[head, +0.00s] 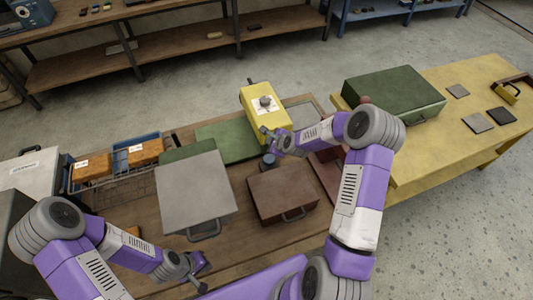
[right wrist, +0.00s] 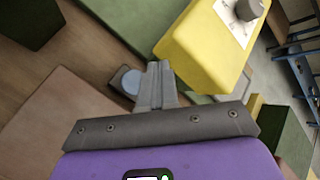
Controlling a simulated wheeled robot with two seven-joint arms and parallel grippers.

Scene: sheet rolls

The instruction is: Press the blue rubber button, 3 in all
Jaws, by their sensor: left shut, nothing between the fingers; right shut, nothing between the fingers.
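The blue rubber button (right wrist: 129,81) sits on a small dark base on the wooden table, just left of my right fingertips in the right wrist view. In the head view the button (head: 268,160) is between the yellow box and the brown case. My right gripper (head: 268,138) is shut and empty, its tips close to the button; the shut fingers also show in the right wrist view (right wrist: 155,82). I cannot tell whether they touch it. My left gripper (head: 200,274) is shut and empty, low over the table's front, away from the button.
A yellow box with a grey knob (head: 265,107) stands behind the button. A grey case (head: 195,188) and a brown case (head: 282,190) lie in front.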

